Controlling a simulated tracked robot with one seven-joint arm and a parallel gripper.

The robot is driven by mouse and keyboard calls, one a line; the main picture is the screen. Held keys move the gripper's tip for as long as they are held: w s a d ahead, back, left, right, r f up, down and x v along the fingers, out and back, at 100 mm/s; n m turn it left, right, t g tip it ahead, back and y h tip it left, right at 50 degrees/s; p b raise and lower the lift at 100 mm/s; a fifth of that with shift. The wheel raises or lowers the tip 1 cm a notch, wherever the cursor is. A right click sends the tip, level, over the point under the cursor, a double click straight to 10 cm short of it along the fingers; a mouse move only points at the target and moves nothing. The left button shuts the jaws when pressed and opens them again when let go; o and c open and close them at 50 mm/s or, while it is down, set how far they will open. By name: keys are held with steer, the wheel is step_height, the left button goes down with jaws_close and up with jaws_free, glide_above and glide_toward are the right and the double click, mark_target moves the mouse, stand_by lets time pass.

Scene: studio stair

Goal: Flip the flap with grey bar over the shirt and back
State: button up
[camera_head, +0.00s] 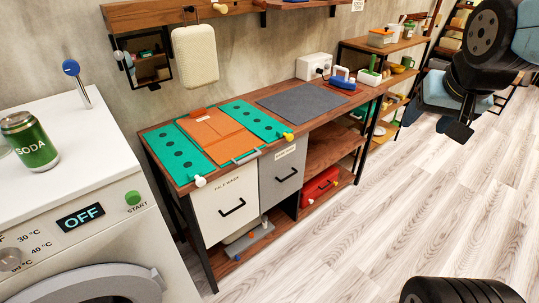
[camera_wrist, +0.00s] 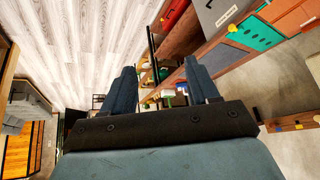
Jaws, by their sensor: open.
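A teal folding board (camera_head: 178,152) with rows of dark holes lies on the wooden bench. An orange shirt (camera_head: 217,133) lies flat over its middle. A flap's grey bar (camera_head: 246,157) shows at the front edge, below the shirt. A white knob (camera_head: 200,182) and a yellow knob (camera_head: 288,136) sit at the front of the side panels. In the wrist view the board (camera_wrist: 256,33) and shirt (camera_wrist: 292,24) are at the upper right, seen tilted. My gripper (camera_wrist: 161,85) is open and empty, far from the board; in the head view my arm is at the upper right.
A washing machine (camera_head: 100,150) with a green soda can (camera_head: 30,140) stands at the left. A grey mat (camera_head: 300,101) lies right of the board, with a white box (camera_head: 314,66) behind. Shelves (camera_head: 385,45) stand further right. The wooden floor (camera_head: 400,200) before the bench is clear.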

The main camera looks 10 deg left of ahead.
steer(key=w+a+f+m+t+y, duration=0.1)
steer(key=w+a+f, duration=0.25)
steer(key=w, duration=0.25)
steer(key=w+a+f+m, duration=0.1)
steer(key=w+a+f, duration=0.1)
steer(key=w+a, duration=0.3)
steer(key=m+y, duration=0.5)
steer(key=y, duration=0.3)
glide_toward(250, 159)
steer(key=x, duration=1.1)
steer(key=shift+d, duration=0.1)
